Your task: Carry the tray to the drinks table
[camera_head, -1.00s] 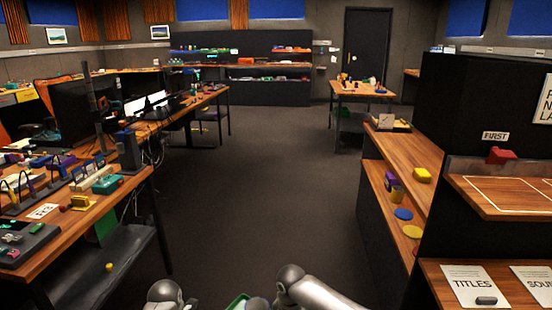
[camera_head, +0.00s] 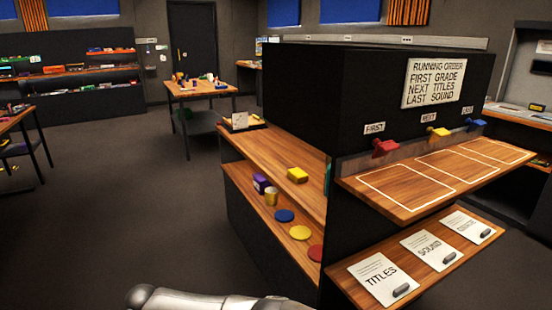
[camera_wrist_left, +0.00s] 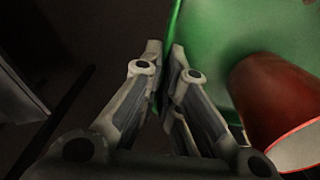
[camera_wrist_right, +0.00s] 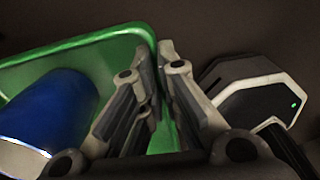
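The green tray shows in the left wrist view (camera_wrist_left: 215,40) and the right wrist view (camera_wrist_right: 100,45); it is out of sight in the head view. My left gripper (camera_wrist_left: 166,62) is shut on the tray's rim, beside a red cup (camera_wrist_left: 275,100) in the tray. My right gripper (camera_wrist_right: 160,60) is shut on the rim too, beside a blue cup (camera_wrist_right: 50,115) in the tray. A small wooden table (camera_head: 203,88) with several small coloured items stands far back in the head view; I cannot tell for certain that it is the drinks table.
A black and wood shelf unit (camera_head: 245,165) stands close on the right, with several blocks and discs. Its panel side has a marked ledge (camera_head: 415,190) and cards below. Open dark floor (camera_head: 130,190) lies left of it, reaching toward the far table.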

